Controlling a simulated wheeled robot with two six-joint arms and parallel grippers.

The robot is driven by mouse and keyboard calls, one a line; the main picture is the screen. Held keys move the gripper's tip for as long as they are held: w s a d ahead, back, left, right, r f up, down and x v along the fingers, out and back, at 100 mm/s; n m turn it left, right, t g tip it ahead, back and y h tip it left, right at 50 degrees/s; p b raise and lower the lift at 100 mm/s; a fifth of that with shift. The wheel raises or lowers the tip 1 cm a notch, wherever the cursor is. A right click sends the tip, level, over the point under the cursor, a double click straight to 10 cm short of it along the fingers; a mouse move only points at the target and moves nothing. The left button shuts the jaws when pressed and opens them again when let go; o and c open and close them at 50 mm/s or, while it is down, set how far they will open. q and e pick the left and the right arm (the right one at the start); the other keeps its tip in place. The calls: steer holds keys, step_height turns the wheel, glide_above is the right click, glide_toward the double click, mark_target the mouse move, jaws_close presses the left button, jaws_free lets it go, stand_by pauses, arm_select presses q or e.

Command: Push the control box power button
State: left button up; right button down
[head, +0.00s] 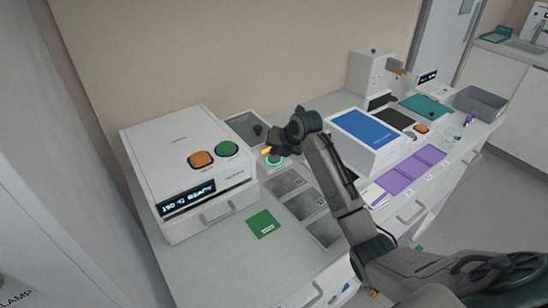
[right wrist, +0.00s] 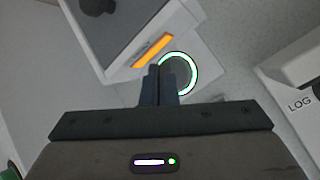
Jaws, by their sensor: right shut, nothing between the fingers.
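The control box (head: 245,127) has a grey top with a black knob and stands against the wall, right of the white oven-like unit. Its power button (head: 274,161) has a lit green ring on the low front part, near an orange bar (right wrist: 153,50). In the right wrist view the power button (right wrist: 184,76) has a dark centre, and my fingers cover its left part. My right gripper (right wrist: 159,72) is shut and empty, with its tips over the button's left side. I cannot tell whether they touch it. My left gripper is not in view.
The white unit (head: 168,165) has an orange and a green button and a lit display. Grey plates (head: 305,206) and a green card (head: 263,223) lie in front. A white box with a blue top (head: 364,130) stands right of my right arm.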

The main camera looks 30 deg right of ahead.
mark_target(276, 159)
steer(key=shift+f, duration=0.55)
stand_by(0.5)
steer(key=shift+r+p, duration=0.7)
steer(key=shift+r, duration=0.35)
step_height(276, 159, up, 6)
steer(key=p, duration=0.5)
